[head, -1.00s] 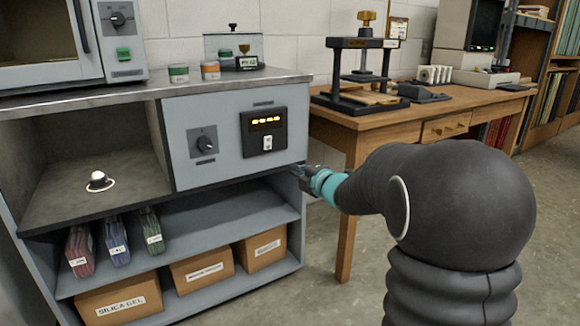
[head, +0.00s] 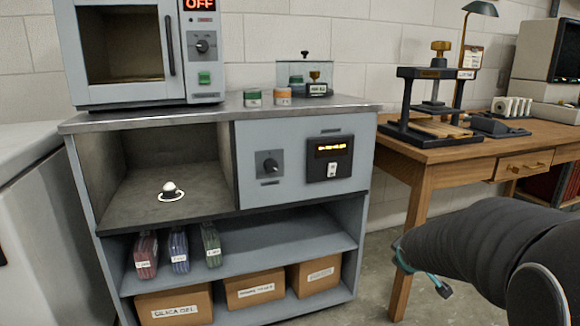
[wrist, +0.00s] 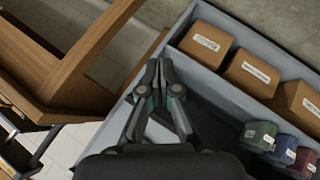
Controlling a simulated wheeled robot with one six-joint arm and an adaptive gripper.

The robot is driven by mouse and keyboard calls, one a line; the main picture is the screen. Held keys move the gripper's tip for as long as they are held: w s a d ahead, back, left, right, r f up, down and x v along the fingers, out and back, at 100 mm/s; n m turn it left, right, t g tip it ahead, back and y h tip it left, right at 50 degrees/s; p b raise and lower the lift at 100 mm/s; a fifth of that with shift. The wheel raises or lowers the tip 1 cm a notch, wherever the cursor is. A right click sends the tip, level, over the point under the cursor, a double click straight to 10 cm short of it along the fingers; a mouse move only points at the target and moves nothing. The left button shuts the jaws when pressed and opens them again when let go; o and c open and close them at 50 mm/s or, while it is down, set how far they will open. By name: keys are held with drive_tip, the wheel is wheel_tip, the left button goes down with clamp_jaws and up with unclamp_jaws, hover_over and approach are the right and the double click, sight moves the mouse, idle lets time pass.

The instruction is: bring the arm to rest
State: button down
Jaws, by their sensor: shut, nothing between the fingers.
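My gripper (wrist: 158,78) is shut and empty in the wrist view, its two dark fingers together. It hangs in front of the gap between the grey cabinet and the wooden desk. In the head view my gripper (head: 442,289) shows only in part at the lower right, below my dark arm, and touches nothing that I can see.
The wooden desk (head: 455,150) with a black press (head: 400,125) stands behind and right. Cardboard boxes (head: 255,288) and coloured packets (head: 179,250) fill the cabinet's lower shelves. A white-domed item (head: 170,189) sits in its open bay. An oven (head: 130,50) reading OFF stands on top.

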drive_tip(key=s+a+r+m+g+y+p, duration=0.1)
drive_tip(key=s+a+r+m+g+p, duration=0.2)
drive_tip(key=s, duration=0.7)
drive_tip(key=s+a+r+m+g, duration=0.15)
drive_tip(key=s+a+m, duration=0.25)
drive_tip(key=s, duration=0.7)
drive_tip(key=s+a+r+t+y+p, duration=0.1)
drive_tip(key=s+a+r+p, duration=0.2)
drive_tip(key=s+a+r, duration=0.3)
drive_tip(key=shift+s+r+y, duration=0.4)
drive_tip(key=shift+s+r, duration=0.05)
drive_tip(key=shift+s, duration=0.75)
drive_tip(key=shift+a, duration=0.1)
